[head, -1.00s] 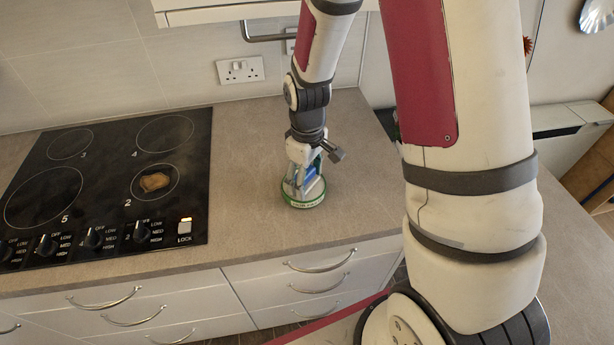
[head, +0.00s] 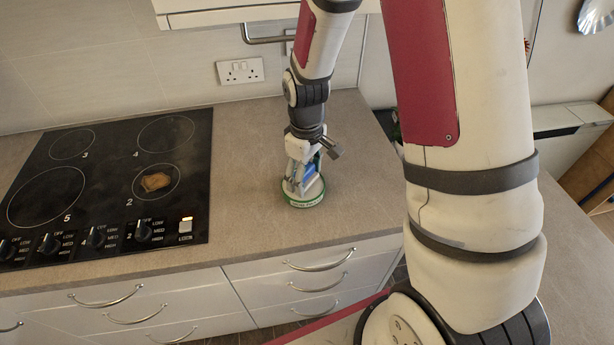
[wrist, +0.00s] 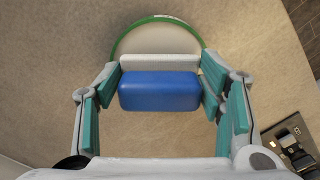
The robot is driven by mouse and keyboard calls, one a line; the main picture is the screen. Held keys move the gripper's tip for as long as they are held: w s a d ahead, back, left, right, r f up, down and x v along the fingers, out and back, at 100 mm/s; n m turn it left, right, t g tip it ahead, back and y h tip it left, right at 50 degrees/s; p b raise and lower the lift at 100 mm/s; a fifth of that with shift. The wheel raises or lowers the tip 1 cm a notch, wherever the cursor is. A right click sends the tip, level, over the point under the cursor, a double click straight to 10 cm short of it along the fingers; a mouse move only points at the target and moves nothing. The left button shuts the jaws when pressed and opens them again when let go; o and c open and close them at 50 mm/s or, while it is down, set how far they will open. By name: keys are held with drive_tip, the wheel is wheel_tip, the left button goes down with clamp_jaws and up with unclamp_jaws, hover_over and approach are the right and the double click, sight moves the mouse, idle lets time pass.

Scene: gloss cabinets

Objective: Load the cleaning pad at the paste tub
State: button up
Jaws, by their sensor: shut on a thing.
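My gripper (head: 304,175) points down over the worktop and is shut on the cleaning pad. In the wrist view the pad shows a blue block (wrist: 160,91) with a pale strip (wrist: 160,62) along its far side, held between the teal-lined fingers. The blue also shows between the fingers in the head view. The round paste tub (head: 306,200) has a green rim and stands on the worktop directly below the gripper. In the wrist view its pale inside (wrist: 160,38) shows beyond the pad. I cannot tell whether the pad touches the paste.
A black hob (head: 110,190) with a brown stain (head: 155,181) on one ring lies to the left. A wall socket (head: 240,71) and a rail (head: 270,37) are behind. The worktop (head: 245,200) between hob and tub is clear. Drawers (head: 320,262) are below the front edge.

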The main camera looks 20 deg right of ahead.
drive_tip(key=shift+r+p, duration=1.2)
drive_tip(key=shift+r, duration=1.75)
